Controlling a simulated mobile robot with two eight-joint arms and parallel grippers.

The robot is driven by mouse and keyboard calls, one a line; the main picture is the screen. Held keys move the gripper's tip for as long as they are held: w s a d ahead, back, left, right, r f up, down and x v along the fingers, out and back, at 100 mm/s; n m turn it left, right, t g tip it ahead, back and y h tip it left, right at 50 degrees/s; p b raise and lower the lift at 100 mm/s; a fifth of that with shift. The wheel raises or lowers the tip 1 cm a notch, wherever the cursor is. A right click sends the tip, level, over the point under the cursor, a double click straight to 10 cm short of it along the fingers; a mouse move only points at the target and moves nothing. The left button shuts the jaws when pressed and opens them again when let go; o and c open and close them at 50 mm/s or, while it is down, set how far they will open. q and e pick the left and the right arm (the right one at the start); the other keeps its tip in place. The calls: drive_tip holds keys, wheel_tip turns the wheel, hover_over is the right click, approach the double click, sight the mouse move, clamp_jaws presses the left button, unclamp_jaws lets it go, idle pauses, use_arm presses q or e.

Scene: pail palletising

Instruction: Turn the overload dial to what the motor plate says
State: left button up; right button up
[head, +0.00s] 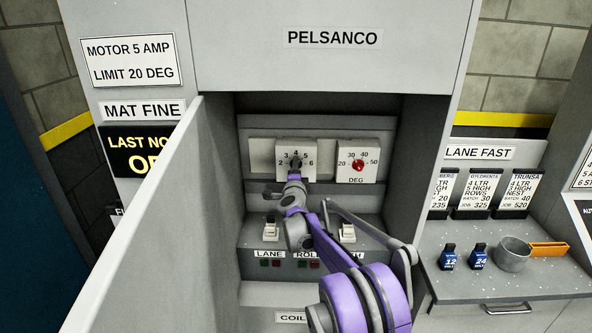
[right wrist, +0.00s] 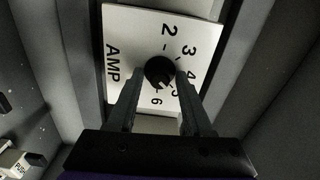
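The motor plate (head: 130,61) reads MOTOR 5 AMP, LIMIT 20 DEG. Inside the open cabinet is a white AMP dial plate (head: 310,152), marked 2 to 6, with a black knob (right wrist: 160,71). In the right wrist view the knob's light mark points to the lower right, seemingly near 5, which a finger partly covers. My right gripper (right wrist: 160,78) is open, its fingertips on either side of the knob; I see no clear contact. The DEG dial (head: 375,153) with a red knob (head: 358,165) is to the right. My left gripper is not in view.
The open cabinet door (head: 150,220) stands at the left. Below the dials are switches (head: 270,230) and small buttons on a ledge.

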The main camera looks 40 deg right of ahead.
drive_tip(key=shift+o, duration=0.2)
drive_tip(key=b+v, duration=0.2)
drive_tip(key=v, duration=0.9)
idle(0.4)
